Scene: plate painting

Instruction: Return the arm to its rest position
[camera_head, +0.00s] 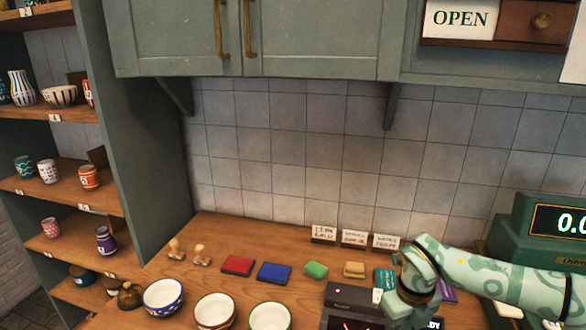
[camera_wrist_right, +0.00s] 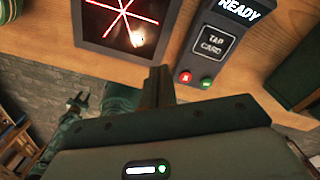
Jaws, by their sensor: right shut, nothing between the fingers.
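My right arm (camera_head: 500,280) comes in from the right in the head view and bends down at the wrist over the counter's front. Its fingertips are hidden there. In the right wrist view my right gripper (camera_wrist_right: 160,84) is shut and empty, by the counter's edge below the scanner and the card reader. My left gripper (camera_wrist_right: 79,103) shows small at the left of the wrist view, away from the counter. Its fingers look apart, with nothing visible between them. It is not in the head view.
A black scanner (camera_wrist_right: 118,22) with red lines and a card reader (camera_wrist_right: 212,48) reading READY lie close to the right gripper. Bowls (camera_head: 214,311), ink pads (camera_head: 274,272) and a green register (camera_head: 510,240) stand on the counter (camera_head: 240,232). Shelves (camera_head: 50,180) line the left.

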